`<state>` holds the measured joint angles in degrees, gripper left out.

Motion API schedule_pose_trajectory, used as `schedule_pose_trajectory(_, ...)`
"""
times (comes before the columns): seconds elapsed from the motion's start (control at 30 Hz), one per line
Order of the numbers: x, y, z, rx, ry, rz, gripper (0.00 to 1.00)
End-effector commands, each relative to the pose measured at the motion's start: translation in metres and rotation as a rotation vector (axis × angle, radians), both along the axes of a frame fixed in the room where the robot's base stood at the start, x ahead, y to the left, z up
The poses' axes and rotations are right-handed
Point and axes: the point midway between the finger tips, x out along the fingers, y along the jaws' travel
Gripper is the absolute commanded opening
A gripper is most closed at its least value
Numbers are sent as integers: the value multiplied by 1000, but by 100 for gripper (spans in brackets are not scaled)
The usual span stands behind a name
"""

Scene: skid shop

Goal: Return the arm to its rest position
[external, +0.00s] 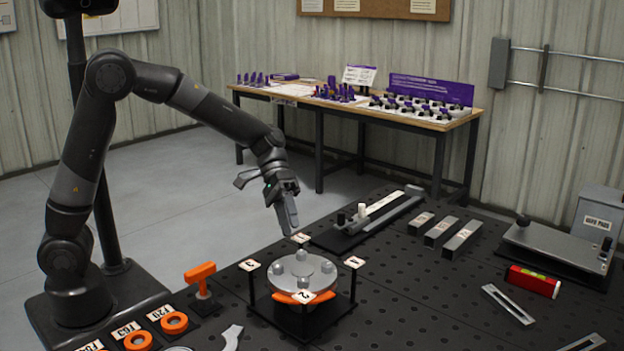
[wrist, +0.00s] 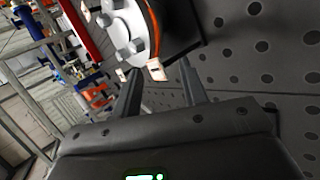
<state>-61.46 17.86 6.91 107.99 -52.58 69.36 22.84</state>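My arm reaches out from its base at the left, and its gripper (external: 289,215) hangs pointing down, above and just behind the round fixture. In the wrist view, the two dark fingers of my gripper (wrist: 159,82) stand apart with nothing between them. The fixture has a silver disc (external: 302,270) with several round studs on top and orange beneath it. The disc also shows in the wrist view (wrist: 122,28), beyond the fingertips. My gripper does not appear to touch it.
Numbered tags on posts surround the disc. An orange T-handled tool (external: 201,279) and orange rings (external: 174,323) lie to the left on the black perforated table (external: 400,290). A sliding rail fixture (external: 370,217), grey blocks (external: 442,231) and a red level (external: 532,281) are to the right.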

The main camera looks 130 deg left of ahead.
Motion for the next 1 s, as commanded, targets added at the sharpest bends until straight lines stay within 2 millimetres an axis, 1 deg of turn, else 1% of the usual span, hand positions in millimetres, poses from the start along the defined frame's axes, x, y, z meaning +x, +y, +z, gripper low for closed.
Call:
schedule_pose_trajectory(0.03,10,-27,12,48,25,-76,39)
schedule_pose_trajectory(0.07,14,-41,17,71,42,-112,39)
schedule_pose_trajectory(0.1,19,-61,23,101,60,-157,39)
schedule_pose_trajectory(0.17,25,-91,33,140,86,-220,39)
schedule_pose_trajectory(0.2,28,-111,38,168,99,-260,39)
schedule_pose_trajectory(0.23,29,-127,42,187,109,-289,39)
schedule_pose_trajectory(0.27,30,-142,46,209,118,-318,39)
schedule_pose_trajectory(0.3,30,-162,50,238,129,-355,39)
schedule_pose_trajectory(0.37,28,-190,57,284,143,-412,39)
schedule_pose_trajectory(0.4,26,-209,60,316,152,-448,39)
schedule_pose_trajectory(0.47,21,-235,65,368,159,-503,39)
schedule_pose_trajectory(0.5,17,-252,68,402,163,-537,39)
schedule_pose_trajectory(0.57,9,-275,72,457,166,-586,39)
schedule_pose_trajectory(0.6,3,-290,74,494,166,-621,39)
schedule_pose_trajectory(0.7,-13,-323,78,590,156,-699,39)
schedule_pose_trajectory(0.8,-32,-352,80,689,136,-771,39)
schedule_pose_trajectory(0.9,-51,-375,81,788,103,-835,39)
schedule_pose_trajectory(1.0,-68,-392,80,876,67,-888,39)
